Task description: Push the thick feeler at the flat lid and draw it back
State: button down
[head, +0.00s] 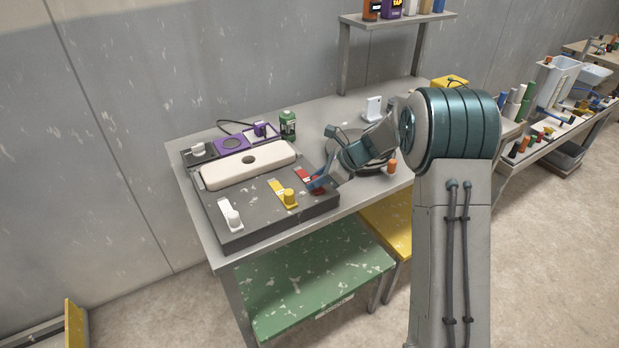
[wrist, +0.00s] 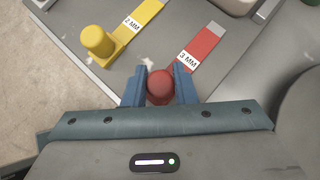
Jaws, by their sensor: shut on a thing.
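The thick feeler is a red strip (wrist: 202,47) labelled 3 MM with a grey tip and a round red knob (wrist: 160,88). It lies on the dark block (head: 255,212) and also shows in the head view (head: 303,174). My gripper (wrist: 160,92) is shut on the red knob, with a blue finger on each side. The flat lid (head: 225,176) is a long cream slab with a round hole, lying on the block's far part. Its edge shows at the top of the wrist view (wrist: 236,5). The grey tip points at the lid and looks a little apart from it.
A yellow 2 MM feeler (head: 276,187) and a white feeler (head: 225,207) lie left of the red one. A round turntable (head: 375,167) stands close to the right, partly behind my arm. A green can (head: 288,125) and a purple piece (head: 232,143) stand behind the lid.

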jog(key=shift+s+d, duration=0.25)
jog(key=shift+s, duration=0.35)
jog(key=shift+w+d+f, duration=0.1)
jog(key=shift+d, duration=0.1)
jog(key=c, duration=1.2)
grip_release()
jog(key=shift+o, duration=0.2)
jog(key=shift+a, duration=0.1)
jog(key=shift+d+r, duration=0.35)
jog(key=shift+r, duration=0.15)
jog(key=v, duration=1.3)
jog(key=shift+s+f+b, duration=0.15)
jog(key=shift+s+b, duration=0.1)
jog(key=shift+b, duration=0.1)
